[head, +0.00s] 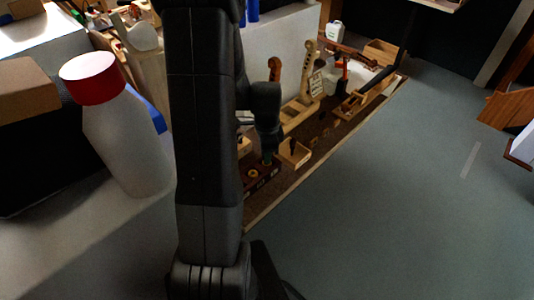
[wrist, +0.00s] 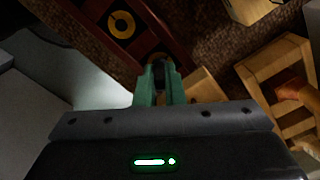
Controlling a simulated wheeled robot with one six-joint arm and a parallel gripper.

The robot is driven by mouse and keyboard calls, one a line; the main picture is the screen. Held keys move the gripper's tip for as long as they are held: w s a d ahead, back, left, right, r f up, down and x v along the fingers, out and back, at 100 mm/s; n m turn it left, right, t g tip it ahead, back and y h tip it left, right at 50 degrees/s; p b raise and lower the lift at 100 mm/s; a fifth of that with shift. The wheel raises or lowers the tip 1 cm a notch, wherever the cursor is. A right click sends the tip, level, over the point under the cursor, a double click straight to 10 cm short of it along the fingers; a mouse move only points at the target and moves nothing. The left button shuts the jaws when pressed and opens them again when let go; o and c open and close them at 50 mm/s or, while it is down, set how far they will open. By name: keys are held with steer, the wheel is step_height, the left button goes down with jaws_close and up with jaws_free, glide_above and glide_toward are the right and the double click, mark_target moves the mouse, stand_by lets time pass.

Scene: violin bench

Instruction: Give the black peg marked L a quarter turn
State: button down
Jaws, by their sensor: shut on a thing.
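My gripper (wrist: 160,80) has green fingers and points at a dark red-brown block (wrist: 72,22) in the wrist view. The fingers are closed around a small dark thing, apparently a black peg (wrist: 159,63), at the block's edge. Most of it is hidden between the fingers, and no letter L can be read on it.
A small wooden box (head: 294,153) stands close to the right of the block. A wooden frame (wrist: 284,80) is right of the fingers in the wrist view. Wooden scroll-topped necks (head: 308,70) stand farther along the bench. A white bottle with a red cap (head: 91,78) is at left.

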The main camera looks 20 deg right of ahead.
steer(key=shift+f+m, duration=0.1)
steer(key=shift+m, duration=0.8)
steer(key=c, duration=1.5)
jaws_free()
steer(key=shift+o, duration=0.2)
step_height(320, 180, up, 14)
steer(key=shift+f, duration=0.2)
